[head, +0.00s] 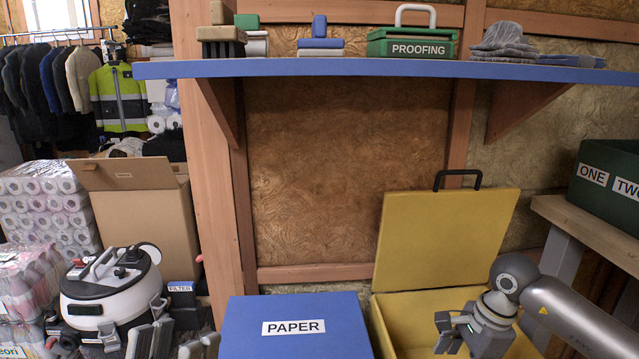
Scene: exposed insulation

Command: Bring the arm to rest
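My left gripper (178,340) shows at the bottom left with its grey fingers pointing up. The fingers stand apart with nothing between them, in front of the white and black vacuum (112,285). My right arm comes in from the right edge, bent at a round joint. Its gripper (442,332) hangs over the front of the open yellow box (400,305). I see no object held in it, but its finger gap is not clear.
A blue box labelled PAPER (293,340) stands between the grippers. The yellow lid (445,235) is raised. A blue shelf (380,69) with a green PROOFING box (412,43) runs above. A cardboard box (145,220) stands left; a green bin (608,180) sits right on a bench.

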